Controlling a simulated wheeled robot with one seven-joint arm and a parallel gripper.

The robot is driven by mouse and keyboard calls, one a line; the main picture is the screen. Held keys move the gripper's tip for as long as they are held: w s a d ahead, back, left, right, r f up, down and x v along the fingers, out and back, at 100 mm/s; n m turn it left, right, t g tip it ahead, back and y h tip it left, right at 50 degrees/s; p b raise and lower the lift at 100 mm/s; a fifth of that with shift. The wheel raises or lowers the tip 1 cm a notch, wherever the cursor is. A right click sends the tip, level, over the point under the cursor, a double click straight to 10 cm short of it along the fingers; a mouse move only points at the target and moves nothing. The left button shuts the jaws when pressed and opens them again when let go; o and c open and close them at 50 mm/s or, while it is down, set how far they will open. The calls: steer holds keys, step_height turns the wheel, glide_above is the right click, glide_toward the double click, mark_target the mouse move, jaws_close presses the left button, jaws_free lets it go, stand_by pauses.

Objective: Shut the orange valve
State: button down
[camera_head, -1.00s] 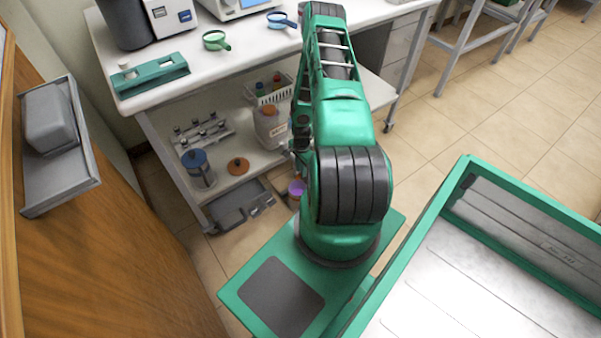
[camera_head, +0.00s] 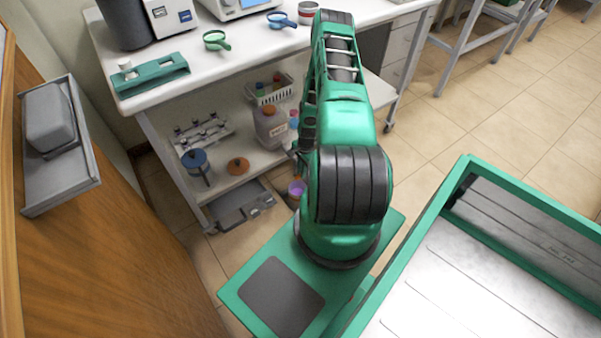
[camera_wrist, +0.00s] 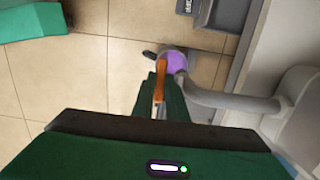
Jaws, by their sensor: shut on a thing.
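The orange valve shows as an orange lever (camera_wrist: 161,68) in the wrist view, beside a purple round part (camera_wrist: 177,61) and a curved grey pipe (camera_wrist: 235,103). My gripper (camera_wrist: 160,84) has its green fingers around the lever and is shut on it. The lever's upper end sticks out past the fingertips. In the head view the purple part (camera_head: 297,188) is low beside my arm's base, and my gripper is mostly hidden by my arm.
A grey tray (camera_head: 240,208) lies below. Bare tiled floor (camera_head: 490,110) is at right.

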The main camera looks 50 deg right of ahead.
steer(key=y, duration=0.1)
steer(key=t+y, duration=0.1)
steer(key=y, duration=0.1)
steer(key=shift+d+f, duration=0.1)
steer(key=shift+d, duration=0.25)
steer(key=c, duration=2)
jaws_free()
steer(key=shift+c, duration=0.2)
steer(key=v, duration=1)
steer(key=shift+d+r, duration=0.25)
steer(key=shift+r, duration=0.05)
